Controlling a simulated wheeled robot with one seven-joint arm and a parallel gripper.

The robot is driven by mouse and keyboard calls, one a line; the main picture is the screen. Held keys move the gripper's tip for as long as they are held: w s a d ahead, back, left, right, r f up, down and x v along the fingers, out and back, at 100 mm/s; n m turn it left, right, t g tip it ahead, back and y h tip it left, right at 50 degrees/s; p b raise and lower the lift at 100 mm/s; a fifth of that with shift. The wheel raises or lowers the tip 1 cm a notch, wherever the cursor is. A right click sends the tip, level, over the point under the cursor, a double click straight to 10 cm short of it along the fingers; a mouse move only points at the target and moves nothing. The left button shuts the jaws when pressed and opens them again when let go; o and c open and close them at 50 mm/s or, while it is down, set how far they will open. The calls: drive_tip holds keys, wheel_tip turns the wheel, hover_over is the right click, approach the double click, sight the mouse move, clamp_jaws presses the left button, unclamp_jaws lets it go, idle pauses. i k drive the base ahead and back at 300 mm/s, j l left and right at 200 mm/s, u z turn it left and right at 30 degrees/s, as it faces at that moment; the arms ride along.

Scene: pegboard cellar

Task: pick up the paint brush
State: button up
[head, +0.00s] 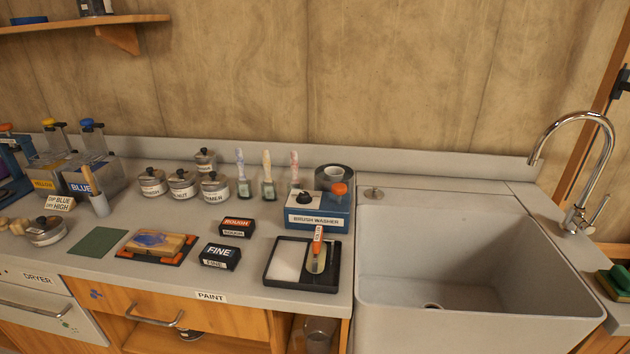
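What looks like a paint brush (317,246), with an orange, labelled handle, lies at the right side of a black tray (268,276) on the counter. The tray also holds a pale flat pad (288,262). Three upright brush-like things with pale or mottled handles stand near the back: a bluish one (240,165), a cream one (266,165) and a pinkish one (294,165). A wooden-handled tool (91,180) stands in a grey cup (100,205) at the left; its lower end is hidden. My gripper is not in view.
A blue brush washer box (317,219) stands just behind the tray. A deep sink (450,265) with a tall tap (578,170) is to the right. Labelled ROUGH (237,227) and FINE (220,256) blocks, lidded pots (183,187) and a wooden block (158,242) crowd the left.

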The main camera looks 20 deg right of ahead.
sight(268, 182)
drive_tip(key=i+j+z, duration=0.15)
drive_tip(key=j, duration=0.2)
drive_tip(key=i+j+z, duration=0.1)
drive_tip(key=i+j, duration=0.15)
drive_tip(key=i+j+z, duration=0.15)
drive_tip(key=j, duration=0.3)
drive_tip(key=i+j+z, duration=0.15)
drive_tip(key=j, duration=0.25)
